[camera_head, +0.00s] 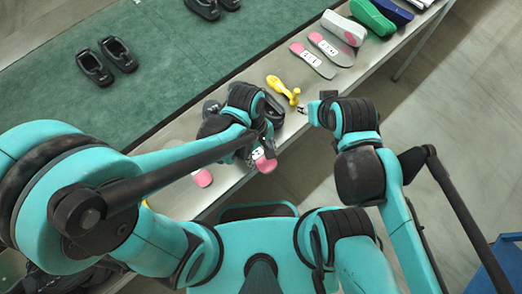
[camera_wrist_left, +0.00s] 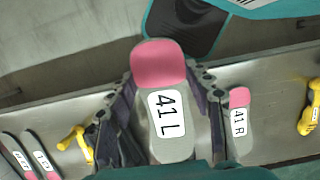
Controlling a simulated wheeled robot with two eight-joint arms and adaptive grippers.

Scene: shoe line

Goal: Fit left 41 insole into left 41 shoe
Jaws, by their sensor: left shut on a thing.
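My left gripper (camera_head: 262,148) is shut on the left 41 insole (camera_head: 264,164). In the left wrist view the insole (camera_wrist_left: 166,105) is grey with a pink end and a "41 L" label, held by its sides between the fingers (camera_wrist_left: 166,103). A dark shoe (camera_head: 273,108) is on the bench just beyond this gripper, partly hidden by it. A dark shape beside the left finger in the wrist view may be the same shoe. I cannot read which shoe it is. My right gripper (camera_head: 302,108) is near the bench edge, right of the shoe; its jaws are unclear.
The 41 R insole (camera_wrist_left: 238,122) lies on the bench (camera_wrist_left: 270,125). A yellow tool (camera_head: 280,87) lies beyond the shoe. Two pink-ended insoles (camera_head: 313,60) and several coloured shoe parts (camera_head: 372,17) are farther along. Black sandals (camera_head: 107,62) sit on the green surface (camera_head: 60,115).

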